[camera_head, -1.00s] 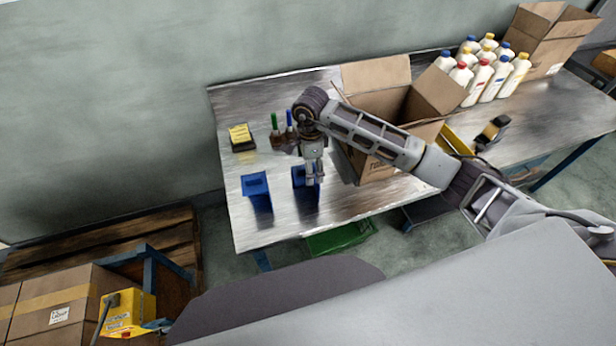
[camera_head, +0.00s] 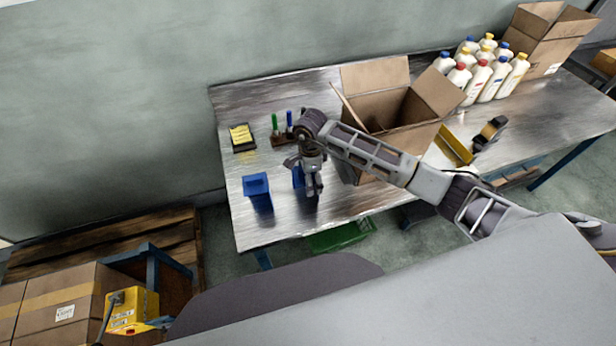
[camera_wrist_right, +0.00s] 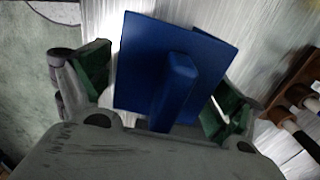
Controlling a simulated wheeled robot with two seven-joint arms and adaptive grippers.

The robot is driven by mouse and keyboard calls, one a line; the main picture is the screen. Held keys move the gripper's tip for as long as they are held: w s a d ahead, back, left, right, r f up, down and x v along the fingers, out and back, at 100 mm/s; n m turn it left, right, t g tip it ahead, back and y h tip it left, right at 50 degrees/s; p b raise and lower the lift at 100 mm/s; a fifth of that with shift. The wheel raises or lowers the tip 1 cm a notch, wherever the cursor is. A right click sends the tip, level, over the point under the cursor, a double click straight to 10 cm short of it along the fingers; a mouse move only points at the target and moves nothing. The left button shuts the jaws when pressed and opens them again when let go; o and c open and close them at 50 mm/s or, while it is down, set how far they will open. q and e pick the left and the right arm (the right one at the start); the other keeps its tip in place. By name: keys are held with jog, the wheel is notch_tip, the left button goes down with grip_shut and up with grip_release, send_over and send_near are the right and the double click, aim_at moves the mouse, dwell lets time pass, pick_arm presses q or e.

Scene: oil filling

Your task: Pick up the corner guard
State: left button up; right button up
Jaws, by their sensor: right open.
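Two blue corner guards are on the metal table. One corner guard (camera_head: 257,191) stands at the table's left part, clear of the gripper. The other corner guard (camera_head: 298,177) is at my right gripper (camera_head: 314,188), which partly hides it in the head view. In the right wrist view this blue corner guard (camera_wrist_right: 140,60) lies between the two green-padded fingers, with its ridge toward the palm. The fingers are apart, with gaps beside the guard, so the gripper is open around it. My left gripper is out of view.
A small rack with colored tools (camera_head: 281,139) and a black-and-yellow pad (camera_head: 241,137) lie behind. Several white bottles (camera_head: 482,77) stand at the back right. The table's front left edge is near.

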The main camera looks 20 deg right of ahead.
jog(key=c, duration=1)
jog(key=shift+c, duration=0.2)
jog(key=shift+r+b, duration=1.1)
jog(key=shift+r, duration=3.9)
